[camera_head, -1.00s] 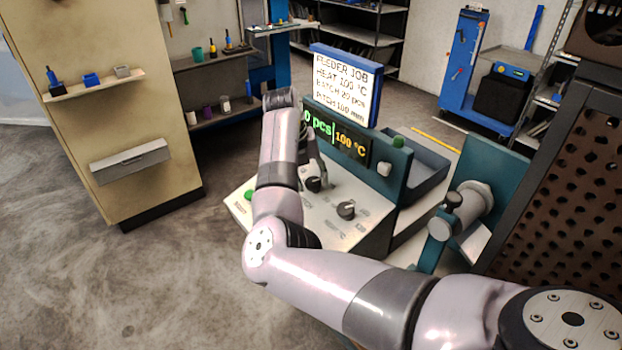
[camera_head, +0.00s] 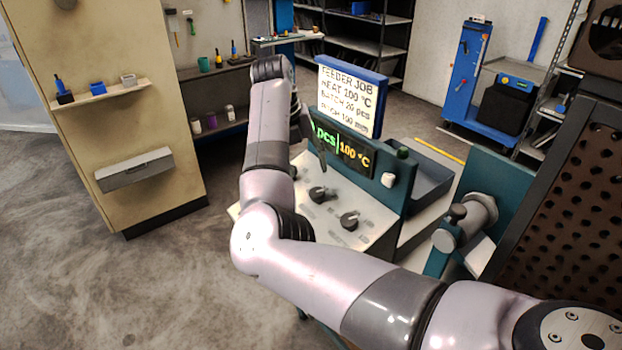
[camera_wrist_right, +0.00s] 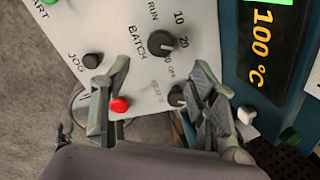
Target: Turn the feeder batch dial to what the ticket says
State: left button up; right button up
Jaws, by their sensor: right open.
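The batch dial (camera_head: 318,193) is a black knob on the light sloping panel. In the right wrist view the dial (camera_wrist_right: 161,43) stands beside "BATCH", "10" and "20"; its exact setting is hard to read. The ticket (camera_head: 345,92) reads heat 100 °C, batch 20 pcs, pitch 100 mm. The display (camera_head: 343,150) shows "pcs" and 100 °C; my arm hides the batch number. My right gripper (camera_wrist_right: 155,70) is open and empty above the panel, apart from the batch dial. In the head view its fingers (camera_head: 318,155) are partly hidden by my arm. My left gripper is out of view.
A second black dial (camera_head: 349,220) sits right of the batch dial. A red button (camera_wrist_right: 120,104) and a jog knob (camera_wrist_right: 93,60) are near my left-hand finger in the wrist view.

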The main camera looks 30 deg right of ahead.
jog(key=shift+v, duration=1.4)
